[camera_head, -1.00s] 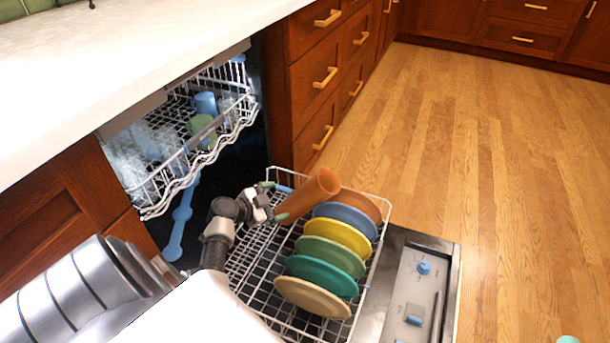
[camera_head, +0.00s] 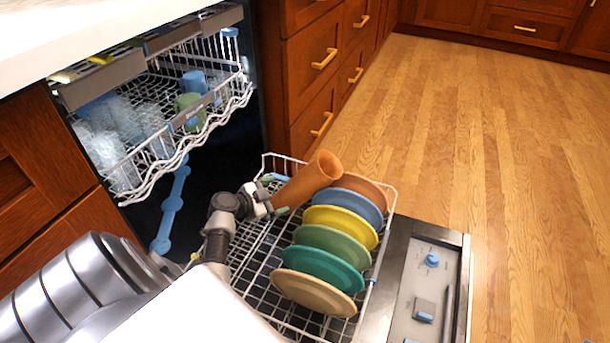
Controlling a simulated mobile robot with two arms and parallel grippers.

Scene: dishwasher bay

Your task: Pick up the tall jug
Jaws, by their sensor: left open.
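The tall jug (camera_head: 311,179) is an orange, narrow vessel leaning in the back of the lower dishwasher rack (camera_head: 252,281), its mouth up and to the right. My left gripper (camera_head: 276,195) is open at the jug's lower left end, with one greenish fingertip on either side of that end. I cannot tell whether the fingers touch the jug. The jug's base is partly hidden by the gripper and rack. My right gripper does not show.
Several plates stand in a row in front of the jug, including a yellow plate (camera_head: 342,226) and a tan plate (camera_head: 313,293). The upper rack (camera_head: 150,172) holds glasses and cups. The open dishwasher door (camera_head: 424,285) lies to the right. The wooden floor beyond is clear.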

